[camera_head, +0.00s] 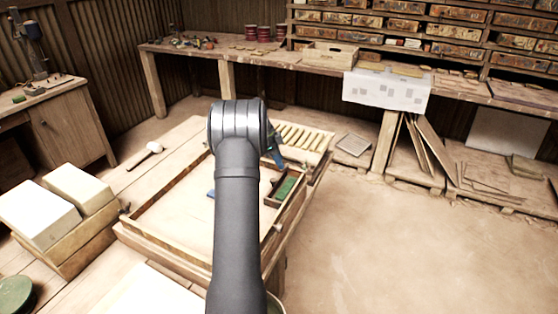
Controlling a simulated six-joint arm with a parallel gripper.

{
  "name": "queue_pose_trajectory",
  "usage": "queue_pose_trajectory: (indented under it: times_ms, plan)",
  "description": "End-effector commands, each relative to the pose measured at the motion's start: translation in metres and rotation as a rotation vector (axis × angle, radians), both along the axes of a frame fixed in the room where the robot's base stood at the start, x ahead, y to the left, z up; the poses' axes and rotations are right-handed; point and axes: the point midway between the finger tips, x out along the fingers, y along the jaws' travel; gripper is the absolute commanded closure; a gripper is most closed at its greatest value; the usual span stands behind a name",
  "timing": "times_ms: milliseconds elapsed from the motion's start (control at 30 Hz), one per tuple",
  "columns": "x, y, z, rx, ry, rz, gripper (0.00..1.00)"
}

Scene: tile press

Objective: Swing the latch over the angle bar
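A shallow wooden frame (165,245) with raised sides lies on the workbench, and my grey arm crosses in front of it. Small metal fittings show on its left corner (125,209) and right side (277,228). They are too small to tell whether one is the latch. I cannot make out the angle bar. My gripper is hidden behind my arm's wrist. A dark bluish part (276,157) shows just right of the wrist, and I cannot tell what it is. A small blue piece (210,194) shows at the arm's left edge.
A dark box with a green block (286,188) sits at the frame's right side. A rack of pale strips (302,136) lies behind it. A mallet (146,154) lies at the back left of the bench. Pale blocks (40,212) stand at left. Open floor (400,240) lies right.

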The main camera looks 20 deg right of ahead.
Motion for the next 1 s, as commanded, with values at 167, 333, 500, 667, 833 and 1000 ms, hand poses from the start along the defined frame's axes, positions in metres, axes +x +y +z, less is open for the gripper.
queue_pose_trajectory:
  times_ms: [167,333,500,667,833,1000]
  plan:
    - [-0.0007,-0.0025,-0.0067,0.000,0.000,0.000,0.61]
    - [-0.0007,-0.0024,-0.0068,0.000,0.000,0.000,0.61]
    - [-0.0007,-0.0023,-0.0065,0.000,0.000,0.000,0.86]
    - [-0.0007,-0.0022,-0.0064,0.000,0.000,0.001,1.00]
    - [-0.0041,-0.0037,-0.0053,0.001,-0.001,0.071,1.00]
    - [-0.0087,-0.0063,-0.0057,0.001,-0.001,0.202,1.00]
